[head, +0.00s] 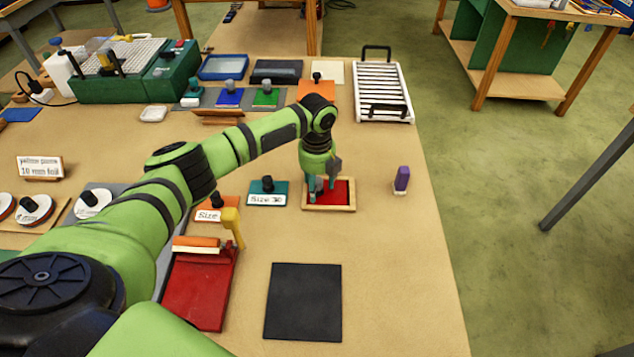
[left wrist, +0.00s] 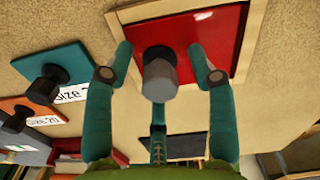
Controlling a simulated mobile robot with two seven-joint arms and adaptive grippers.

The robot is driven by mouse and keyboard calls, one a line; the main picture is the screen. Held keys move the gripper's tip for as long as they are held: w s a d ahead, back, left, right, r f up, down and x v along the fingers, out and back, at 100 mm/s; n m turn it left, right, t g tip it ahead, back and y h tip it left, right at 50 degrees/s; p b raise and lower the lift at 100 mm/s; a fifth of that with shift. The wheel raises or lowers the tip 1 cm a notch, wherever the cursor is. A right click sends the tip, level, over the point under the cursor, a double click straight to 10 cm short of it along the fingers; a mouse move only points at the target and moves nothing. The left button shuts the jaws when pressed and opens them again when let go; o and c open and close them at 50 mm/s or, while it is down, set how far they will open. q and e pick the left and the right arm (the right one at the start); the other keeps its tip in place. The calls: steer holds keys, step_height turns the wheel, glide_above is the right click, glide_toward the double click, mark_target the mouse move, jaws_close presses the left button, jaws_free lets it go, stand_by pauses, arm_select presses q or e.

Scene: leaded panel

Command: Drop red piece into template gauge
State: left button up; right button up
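The red piece (head: 343,190) is a flat red plate lying inside the wooden-rimmed template gauge (head: 330,208) in the head view. In the left wrist view the red piece (left wrist: 215,35) carries a grey knob (left wrist: 160,78) on a dark base, and the wooden rim of the template gauge (left wrist: 253,40) runs around it. I cannot tell whether it lies fully flat. My left gripper (head: 321,190) points down over the gauge. In the left wrist view its teal fingers (left wrist: 161,62) are spread on either side of the knob, with gaps between. My right gripper is not in view.
A teal plate (head: 280,200) marked "Size 30" and an orange "Size 20" plate (head: 230,205) lie left of the gauge. A purple block (head: 401,179) stands to its right. A black mat (head: 303,302) lies in front. A white rack (head: 383,95) stands behind.

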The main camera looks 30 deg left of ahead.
arm_select(q)
step_height(320, 180, up, 12)
stand_by(0.6)
steer(key=shift+s, duration=0.1)
stand_by(0.4)
